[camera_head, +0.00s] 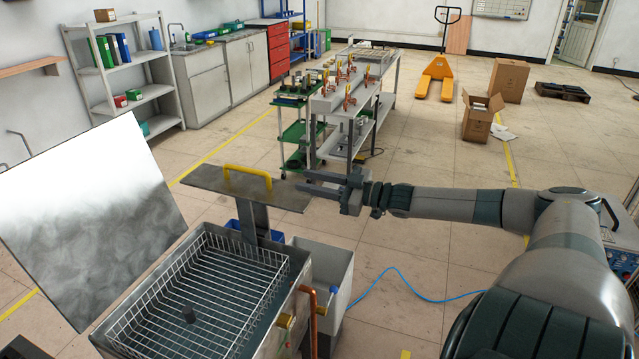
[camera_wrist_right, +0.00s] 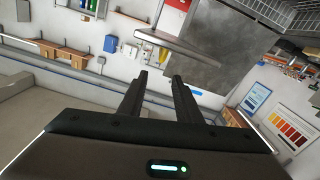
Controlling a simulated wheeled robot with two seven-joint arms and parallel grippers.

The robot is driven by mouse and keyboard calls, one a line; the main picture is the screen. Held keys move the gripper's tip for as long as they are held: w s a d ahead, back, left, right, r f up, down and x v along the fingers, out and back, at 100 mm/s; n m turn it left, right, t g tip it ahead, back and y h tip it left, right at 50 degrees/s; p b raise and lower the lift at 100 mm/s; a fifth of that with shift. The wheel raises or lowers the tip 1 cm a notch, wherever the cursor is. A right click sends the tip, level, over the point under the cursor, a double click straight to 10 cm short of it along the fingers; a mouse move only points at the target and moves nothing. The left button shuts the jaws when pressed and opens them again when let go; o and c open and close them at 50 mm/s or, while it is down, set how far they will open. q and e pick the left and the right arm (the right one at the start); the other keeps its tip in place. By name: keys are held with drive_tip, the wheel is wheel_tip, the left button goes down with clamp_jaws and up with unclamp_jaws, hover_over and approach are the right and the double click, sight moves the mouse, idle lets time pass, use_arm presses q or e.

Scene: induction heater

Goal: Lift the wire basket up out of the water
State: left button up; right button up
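The wire basket (camera_head: 205,290) sits inside a grey metal tank (camera_head: 298,290) at the lower left of the head view. I cannot make out a water surface. Behind it, a flat metal plate (camera_head: 212,181) with a yellow handle (camera_head: 247,172) tops an upright post. My right gripper (camera_head: 306,181) is at the plate's right end, fingers pointing left towards the handle, apart from it. In the right wrist view its two fingers (camera_wrist_right: 160,88) are spread and empty; the plate's edge (camera_wrist_right: 185,45) and part of the basket (camera_wrist_right: 296,14) show beyond. My left gripper is out of view.
A tilted metal lid (camera_head: 90,220) stands left of the tank. A copper pipe (camera_head: 308,318) and a pale bin (camera_head: 330,270) are at the tank's right. A grey workbench (camera_head: 350,125) and green cart (camera_head: 292,132) stand behind.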

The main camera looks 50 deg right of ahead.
drive_tip(key=shift+v, duration=1.1)
